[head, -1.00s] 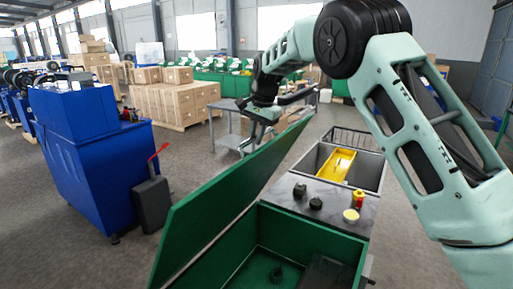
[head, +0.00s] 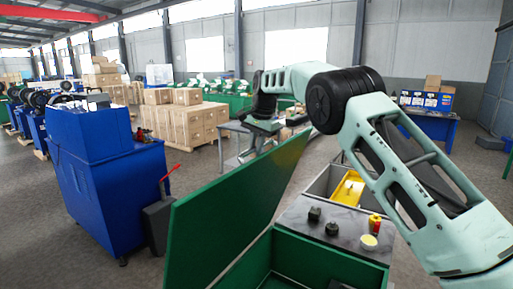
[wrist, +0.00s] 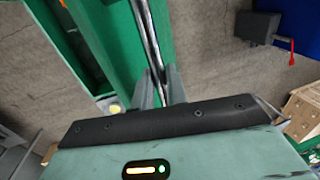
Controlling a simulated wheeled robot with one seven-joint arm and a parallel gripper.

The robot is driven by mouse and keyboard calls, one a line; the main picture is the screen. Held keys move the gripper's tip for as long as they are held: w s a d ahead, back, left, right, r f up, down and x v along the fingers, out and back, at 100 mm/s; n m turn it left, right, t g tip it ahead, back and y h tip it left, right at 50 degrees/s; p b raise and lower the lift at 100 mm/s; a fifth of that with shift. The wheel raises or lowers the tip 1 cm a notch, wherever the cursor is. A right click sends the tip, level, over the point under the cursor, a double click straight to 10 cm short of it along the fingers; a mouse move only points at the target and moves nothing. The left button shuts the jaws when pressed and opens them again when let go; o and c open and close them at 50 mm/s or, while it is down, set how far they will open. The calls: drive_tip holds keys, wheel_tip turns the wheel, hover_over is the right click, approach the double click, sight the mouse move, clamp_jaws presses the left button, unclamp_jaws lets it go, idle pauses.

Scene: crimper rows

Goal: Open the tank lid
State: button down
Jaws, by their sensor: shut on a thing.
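The tank lid (head: 232,205) is a flat green panel. In the head view it stands raised, steeply tilted, along the left side of the green tank (head: 330,248). The tank is open at the top and partly cut off by the frame's lower edge. My gripper (head: 264,126) is at the lid's far upper corner. In the wrist view my gripper's fingers (wrist: 160,90) are shut around a thin shiny bar or edge (wrist: 146,38) running along the green lid. Whether that is a handle or the lid's own rim I cannot tell.
A grey worktop (head: 325,228) beyond the tank holds dark knobs, a red-and-yellow bottle and a yellow-topped cup. A basin with a yellow tray (head: 348,188) lies behind it.

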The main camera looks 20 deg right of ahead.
drive_tip(key=shift+s+a+f, duration=0.1)
drive_tip(key=shift+a+f, duration=0.15)
drive_tip(key=shift+f, duration=0.2)
drive_tip(key=c, duration=1.4)
unclamp_jaws()
drive_tip(key=shift+d+r, duration=0.2)
drive_tip(key=shift+r, duration=0.55)
wheel_tip(320, 180, up, 11)
drive_tip(key=s+d, duration=0.1)
drive_tip(key=shift+s+f, duration=0.2)
drive_tip(key=shift+s, duration=0.15)
drive_tip(key=shift+d, duration=0.1)
clamp_jaws()
